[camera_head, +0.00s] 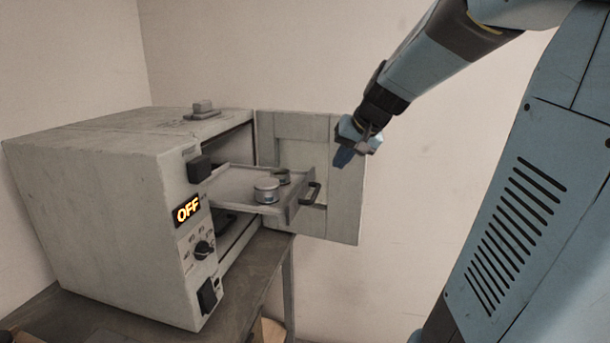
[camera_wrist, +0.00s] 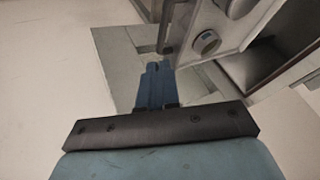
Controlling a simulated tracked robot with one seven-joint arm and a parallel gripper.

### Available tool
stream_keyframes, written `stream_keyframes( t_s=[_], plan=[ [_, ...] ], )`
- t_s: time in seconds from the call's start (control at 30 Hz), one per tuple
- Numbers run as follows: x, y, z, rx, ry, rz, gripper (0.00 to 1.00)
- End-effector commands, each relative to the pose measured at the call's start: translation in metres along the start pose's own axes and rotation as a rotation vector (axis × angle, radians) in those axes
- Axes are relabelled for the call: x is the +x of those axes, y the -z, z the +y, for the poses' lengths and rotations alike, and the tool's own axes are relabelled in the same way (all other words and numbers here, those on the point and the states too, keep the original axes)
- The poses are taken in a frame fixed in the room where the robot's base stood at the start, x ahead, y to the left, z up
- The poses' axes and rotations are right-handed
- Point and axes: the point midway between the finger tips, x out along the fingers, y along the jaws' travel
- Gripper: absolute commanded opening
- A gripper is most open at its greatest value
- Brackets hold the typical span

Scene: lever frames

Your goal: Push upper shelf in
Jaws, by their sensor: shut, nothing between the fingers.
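The upper shelf (camera_head: 232,187) is a grey tray pulled out of the oven-like grey box (camera_head: 95,190), with a dark handle (camera_head: 311,192) on its front edge. A round tin (camera_head: 266,190) and a second small round container (camera_head: 282,176) sit on it. My gripper (camera_head: 344,157) is shut and empty, to the right of the handle and a little higher in the head view, apart from it. In the wrist view the closed blue fingers (camera_wrist: 155,75) point toward the handle (camera_wrist: 166,28) and the shelf's edge (camera_wrist: 208,14).
The box's door (camera_head: 345,200) stands wide open behind the shelf. The box rests on a dark table (camera_head: 262,262) and shows an "OFF" display (camera_head: 187,210) above a knob (camera_head: 203,249). A small block (camera_head: 202,108) is on its top.

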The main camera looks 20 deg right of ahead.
Motion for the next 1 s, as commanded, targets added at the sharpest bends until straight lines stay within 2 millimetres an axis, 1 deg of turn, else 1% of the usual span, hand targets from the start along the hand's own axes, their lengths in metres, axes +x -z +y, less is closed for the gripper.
stream_keyframes(
  t_s=[0.03, 0.1, 0.2, 0.3, 0.47, 0.57, 0.67, 1.0],
  plan=[
    [0.009, 0.014, 0.009, 0.030, 0.001, 0.006, 0.00],
    [0.017, 0.031, 0.018, 0.061, 0.006, 0.019, 0.00],
    [0.027, 0.049, 0.030, 0.094, 0.008, 0.036, 0.00],
    [0.033, 0.060, 0.038, 0.117, 0.009, 0.047, 0.00],
    [0.039, 0.066, 0.042, 0.127, 0.009, 0.054, 0.00],
    [0.048, 0.066, 0.042, 0.127, 0.009, 0.052, 0.00],
    [0.062, 0.066, 0.041, 0.126, 0.009, 0.051, 0.00],
    [0.121, 0.069, 0.041, 0.126, 0.008, 0.050, 0.00]
  ],
)
